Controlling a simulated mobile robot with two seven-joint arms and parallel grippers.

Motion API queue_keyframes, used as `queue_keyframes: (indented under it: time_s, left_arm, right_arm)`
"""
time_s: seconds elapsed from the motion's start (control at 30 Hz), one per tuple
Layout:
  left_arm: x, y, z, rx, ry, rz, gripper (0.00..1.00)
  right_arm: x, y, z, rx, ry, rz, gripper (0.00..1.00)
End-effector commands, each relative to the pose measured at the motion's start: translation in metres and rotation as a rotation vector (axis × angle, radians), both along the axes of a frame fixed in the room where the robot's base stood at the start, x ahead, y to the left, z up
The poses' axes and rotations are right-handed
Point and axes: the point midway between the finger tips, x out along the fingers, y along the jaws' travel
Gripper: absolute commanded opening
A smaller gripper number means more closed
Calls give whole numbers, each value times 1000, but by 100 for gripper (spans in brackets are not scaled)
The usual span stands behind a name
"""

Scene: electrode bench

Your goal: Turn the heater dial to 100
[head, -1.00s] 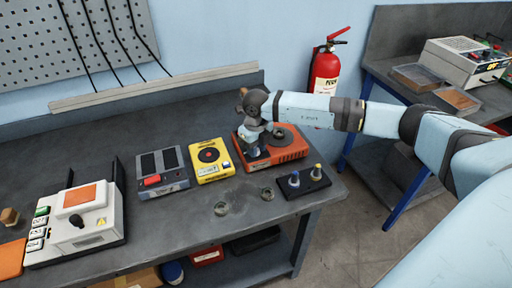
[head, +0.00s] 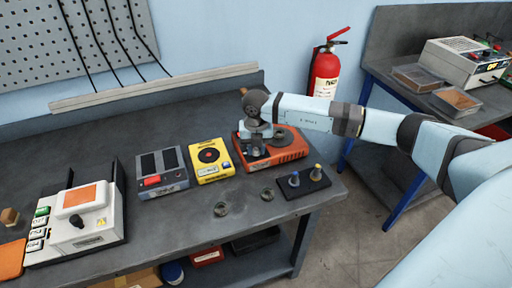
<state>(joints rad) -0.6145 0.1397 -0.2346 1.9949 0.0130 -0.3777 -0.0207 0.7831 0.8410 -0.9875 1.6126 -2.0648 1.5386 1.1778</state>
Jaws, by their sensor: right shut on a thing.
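An orange-red heater unit (head: 290,151) with a round dark plate on top stands near the right end of the dark bench. My right gripper (head: 257,150) reaches down over the front left part of this unit. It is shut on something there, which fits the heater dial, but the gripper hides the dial. I cannot read a scale or the dial's setting. My left gripper is not in view.
A small dark tray (head: 312,189) with two knobbed pieces lies in front. A white device (head: 100,238) is at the left.

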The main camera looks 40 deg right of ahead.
Motion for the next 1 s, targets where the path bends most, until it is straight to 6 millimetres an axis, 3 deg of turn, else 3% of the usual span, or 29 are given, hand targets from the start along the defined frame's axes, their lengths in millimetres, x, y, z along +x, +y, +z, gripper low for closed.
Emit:
queue_keyframes:
  time_s: [0.7, 0.73, 0.8, 1.0]
  left_arm:
    - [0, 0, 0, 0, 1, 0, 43]
    - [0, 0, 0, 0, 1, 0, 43]
    - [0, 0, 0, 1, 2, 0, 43]
    - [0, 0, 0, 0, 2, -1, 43]
  right_arm:
    - [1, -1, 1, -1, -3, -80, 4]
    - [1, -1, 1, -1, -3, -80, 34]
    - [1, -1, 1, 0, -2, -80, 50]
    - [0, 0, 1, -1, -1, -79, 53]
